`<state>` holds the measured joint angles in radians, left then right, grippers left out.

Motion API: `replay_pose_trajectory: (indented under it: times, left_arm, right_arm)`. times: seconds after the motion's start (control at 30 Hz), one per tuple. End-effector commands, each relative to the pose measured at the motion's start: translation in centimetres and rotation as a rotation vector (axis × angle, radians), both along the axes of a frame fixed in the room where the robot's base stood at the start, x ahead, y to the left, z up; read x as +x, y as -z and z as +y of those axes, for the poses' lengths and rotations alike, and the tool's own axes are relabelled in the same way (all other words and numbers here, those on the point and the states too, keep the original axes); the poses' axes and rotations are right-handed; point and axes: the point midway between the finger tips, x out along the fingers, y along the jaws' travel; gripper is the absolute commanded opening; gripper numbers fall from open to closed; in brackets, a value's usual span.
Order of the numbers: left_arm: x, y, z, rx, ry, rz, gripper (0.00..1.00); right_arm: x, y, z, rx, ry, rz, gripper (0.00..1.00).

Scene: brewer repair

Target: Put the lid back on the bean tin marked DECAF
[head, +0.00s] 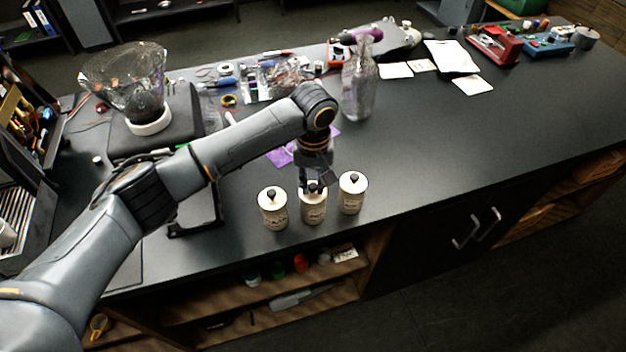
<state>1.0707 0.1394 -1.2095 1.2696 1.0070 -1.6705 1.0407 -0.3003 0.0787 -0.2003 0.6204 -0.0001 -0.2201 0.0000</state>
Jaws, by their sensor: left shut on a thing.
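Three cream bean tins stand in a short row near the front edge of the dark counter. The left tin (273,213) and the right tin (350,198) each have a lid with a black knob on top. The middle tin (313,211) is directly under my left gripper (314,187), which points down. My left gripper is shut on the lid (313,191) at the top of the middle tin, its fingers at the knob. Whether the lid is fully seated is hidden. The tins' dark lettering is too small to read. My right gripper is out of view.
A clear glass bottle (358,88) stands behind the tins. A glass vessel (127,82) is on a scale at left. Tools and wires crowd the back. The counter (455,150) right of the tins is clear.

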Motion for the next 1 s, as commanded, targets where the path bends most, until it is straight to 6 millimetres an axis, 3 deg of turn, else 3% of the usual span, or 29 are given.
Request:
replay_pose_trajectory:
  times: [0.47, 0.5, 0.6, 0.83, 0.93, 1.0]
  left_arm:
    - [-0.02, 0.02, -0.03, -0.001, 0.0, 0.0, 0.0]
    - [-0.02, 0.02, -0.03, -0.001, 0.001, 0.0, 0.23]
    - [-0.02, 0.01, -0.03, -0.001, 0.0, 0.0, 0.44]
    - [-0.02, 0.01, -0.03, -0.001, 0.001, 0.0, 0.46]
    - [-0.02, 0.01, -0.03, -0.001, 0.001, 0.0, 0.64]
    - [-0.02, 0.01, -0.03, -0.001, 0.0, 0.0, 0.69]
  right_arm:
    - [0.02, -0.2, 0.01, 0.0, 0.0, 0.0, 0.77]
    - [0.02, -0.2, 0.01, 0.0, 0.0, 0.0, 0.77]
    - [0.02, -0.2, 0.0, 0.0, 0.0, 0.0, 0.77]
    - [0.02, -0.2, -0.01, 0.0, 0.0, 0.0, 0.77]
    - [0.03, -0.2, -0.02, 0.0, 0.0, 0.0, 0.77]
    - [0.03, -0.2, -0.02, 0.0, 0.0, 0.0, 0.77]
